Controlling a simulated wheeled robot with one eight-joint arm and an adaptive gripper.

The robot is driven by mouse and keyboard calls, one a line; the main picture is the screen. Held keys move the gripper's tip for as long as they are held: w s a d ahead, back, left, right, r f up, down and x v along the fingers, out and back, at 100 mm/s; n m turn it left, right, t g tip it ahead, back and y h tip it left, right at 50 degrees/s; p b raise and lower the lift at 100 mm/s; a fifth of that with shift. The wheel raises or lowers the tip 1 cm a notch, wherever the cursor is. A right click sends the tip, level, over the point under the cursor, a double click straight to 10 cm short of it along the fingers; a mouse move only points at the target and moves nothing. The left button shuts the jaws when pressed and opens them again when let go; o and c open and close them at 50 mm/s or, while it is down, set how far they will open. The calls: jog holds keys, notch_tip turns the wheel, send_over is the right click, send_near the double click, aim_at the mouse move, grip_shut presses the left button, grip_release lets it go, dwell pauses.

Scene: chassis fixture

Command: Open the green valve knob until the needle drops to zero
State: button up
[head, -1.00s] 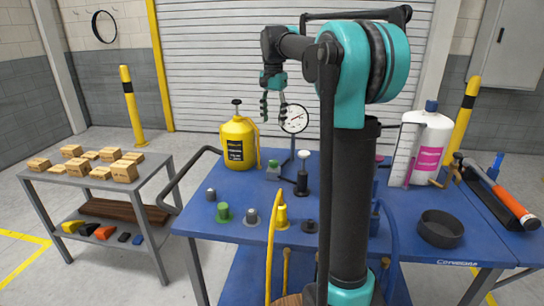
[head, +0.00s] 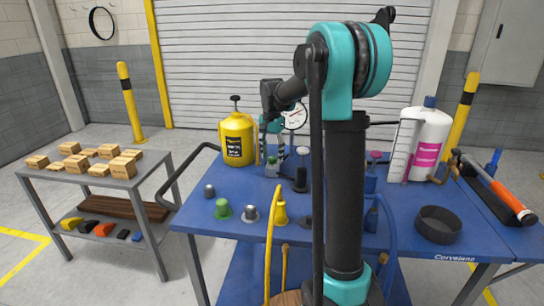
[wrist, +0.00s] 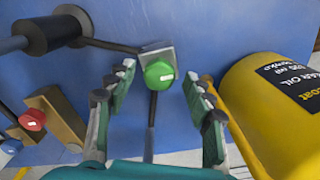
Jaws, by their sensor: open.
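My gripper (wrist: 158,82) is open and empty, pointing down over the knob. In the head view my gripper (head: 273,153) is low at the knob (head: 272,163), partly covering it. The white dial gauge (head: 296,117) stands behind my gripper, partly hidden by it. Its needle is too small to read.
A yellow oil tank (head: 237,142) stands close left of my gripper; it also shows at right in the wrist view (wrist: 275,100). A black cylinder (wrist: 50,32) and a red knob (wrist: 32,120) lie left.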

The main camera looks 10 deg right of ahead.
jog(key=shift+f, duration=0.35)
jog(key=shift+c, duration=0.5)
jog(key=c, duration=1.1)
jog(key=shift+o, duration=0.2)
